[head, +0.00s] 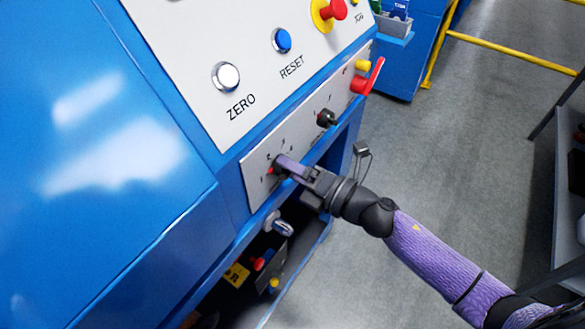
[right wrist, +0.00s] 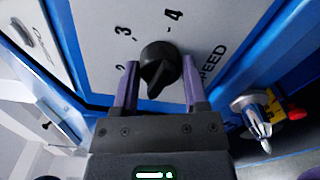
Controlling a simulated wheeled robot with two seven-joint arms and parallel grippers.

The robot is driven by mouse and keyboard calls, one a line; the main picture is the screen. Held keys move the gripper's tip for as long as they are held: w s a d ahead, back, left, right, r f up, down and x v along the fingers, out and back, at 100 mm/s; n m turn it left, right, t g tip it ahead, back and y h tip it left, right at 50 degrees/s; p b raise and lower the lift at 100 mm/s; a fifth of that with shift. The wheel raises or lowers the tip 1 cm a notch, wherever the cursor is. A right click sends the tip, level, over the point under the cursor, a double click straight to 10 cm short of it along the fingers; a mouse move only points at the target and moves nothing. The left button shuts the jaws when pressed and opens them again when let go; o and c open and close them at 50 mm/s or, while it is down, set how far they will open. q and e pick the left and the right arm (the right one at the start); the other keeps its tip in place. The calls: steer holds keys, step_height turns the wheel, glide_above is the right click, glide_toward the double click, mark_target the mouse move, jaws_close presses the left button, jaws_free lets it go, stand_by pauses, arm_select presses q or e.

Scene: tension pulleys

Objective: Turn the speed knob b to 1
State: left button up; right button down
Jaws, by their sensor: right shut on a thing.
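The black speed knob (right wrist: 160,62) sits on the grey panel beside the printed word SPEED, in the right wrist view. The numbers 3 and 4 show above it, and a 2 is partly covered by a finger. My right gripper (right wrist: 161,88) has one purple finger on each side of the knob and is shut on it. In the head view my right gripper (head: 282,164) reaches the numbered dial on the lower panel and hides most of the knob. I cannot tell which number the knob points to. My left gripper is not in view.
Another black knob (head: 326,118) and a red handle (head: 367,80) stand farther along the panel (head: 256,158). White ZERO (head: 226,76) and blue RESET (head: 282,40) buttons are above. Open grey floor (head: 450,150) lies to the right.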

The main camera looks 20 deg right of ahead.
steer(key=shift+n, duration=0.8)
steer(key=shift+c, duration=0.6)
jaws_free()
steer(key=shift+s, duration=0.1)
steer(key=v, duration=0.9)
steer(key=shift+s+d, duration=0.25)
